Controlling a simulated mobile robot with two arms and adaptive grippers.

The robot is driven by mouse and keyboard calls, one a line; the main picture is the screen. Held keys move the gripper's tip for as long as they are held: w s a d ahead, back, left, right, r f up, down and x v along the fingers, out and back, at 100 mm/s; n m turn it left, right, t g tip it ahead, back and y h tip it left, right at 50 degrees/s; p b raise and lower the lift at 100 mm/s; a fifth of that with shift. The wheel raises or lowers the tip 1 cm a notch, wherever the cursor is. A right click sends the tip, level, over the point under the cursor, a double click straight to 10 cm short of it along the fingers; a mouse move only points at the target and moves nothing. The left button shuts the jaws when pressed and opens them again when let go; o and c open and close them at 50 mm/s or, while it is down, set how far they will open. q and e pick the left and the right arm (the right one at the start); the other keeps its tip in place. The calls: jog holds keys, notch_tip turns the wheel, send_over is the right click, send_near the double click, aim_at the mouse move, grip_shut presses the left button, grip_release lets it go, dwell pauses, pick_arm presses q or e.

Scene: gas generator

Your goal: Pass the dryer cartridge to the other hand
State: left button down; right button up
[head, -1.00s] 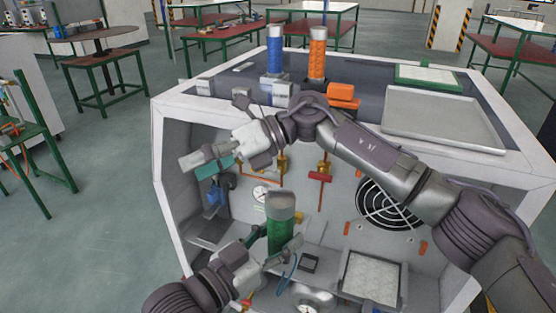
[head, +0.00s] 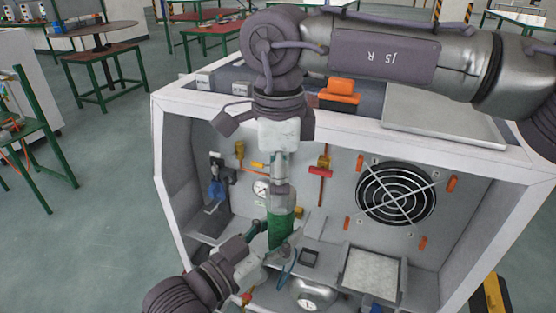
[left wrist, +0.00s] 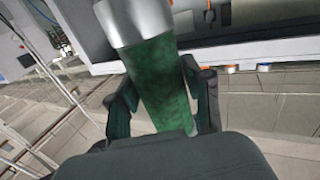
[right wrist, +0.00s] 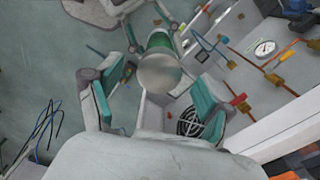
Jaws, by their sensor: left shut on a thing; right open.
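The dryer cartridge (head: 281,226) is a green cylinder with a grey metal cap. It stands roughly upright in front of the generator's open bay. My left gripper (head: 277,252) is shut on its green lower body. The left wrist view shows the cartridge (left wrist: 160,85) between the fingers (left wrist: 160,100). My right gripper (head: 280,178) points down from above, just over the cap. In the right wrist view its open teal-padded fingers (right wrist: 155,103) lie on either side of the line to the cartridge's cap (right wrist: 159,72).
The white generator housing (head: 170,190) surrounds the bay. Behind are a round fan grille (head: 396,193), a gauge (head: 261,188) and a red valve handle (head: 320,170). A filter panel (head: 371,277) lies at lower right. A grey tray (head: 440,122) and orange block (head: 340,92) are on top.

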aim_at(278, 215)
pick_arm(q)
jog(key=shift+r, duration=0.1)
pick_arm(e)
notch_tip(278, 215, down, 7)
jog(key=shift+f, duration=0.2)
jog(key=c, duration=1.4)
pick_arm(q)
jog(key=shift+c, duration=2)
grip_release()
pick_arm(e)
jog(key=shift+r, duration=0.1)
